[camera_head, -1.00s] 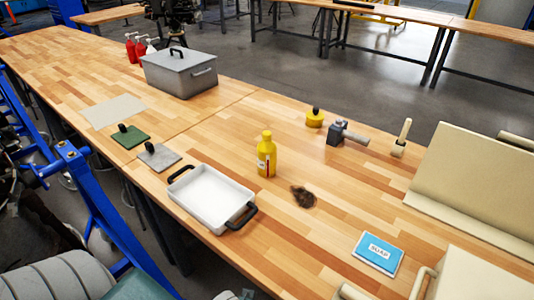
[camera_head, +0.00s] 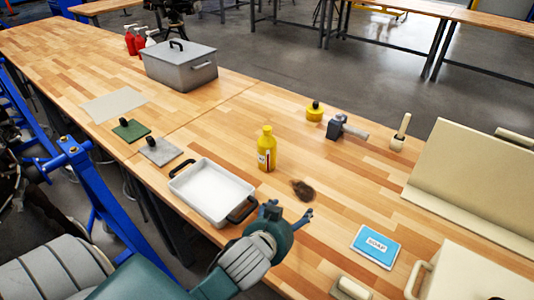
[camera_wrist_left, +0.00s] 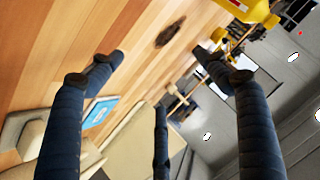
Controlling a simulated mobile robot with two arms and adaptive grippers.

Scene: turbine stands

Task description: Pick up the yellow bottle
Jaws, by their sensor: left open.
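The yellow bottle (camera_head: 266,150) stands upright on the wooden table, with a label on its front. My left gripper (camera_head: 289,211) is open and empty at the table's front edge, beside the tray's right handle. It is nearer to me than the bottle and a little to its right, apart from it. In the left wrist view, the open fingers (camera_wrist_left: 159,56) spread with nothing between them. The bottle (camera_wrist_left: 248,9) shows there at the top edge, partly cut off. My right gripper is not in view.
A white tray (camera_head: 212,193) with black handles lies left of the bottle. A dark brush-like clump (camera_head: 303,190) lies right of it. A blue soap box (camera_head: 375,247) is farther right. A yellow round item (camera_head: 314,111) and a grey hammer-like tool (camera_head: 345,129) stand behind.

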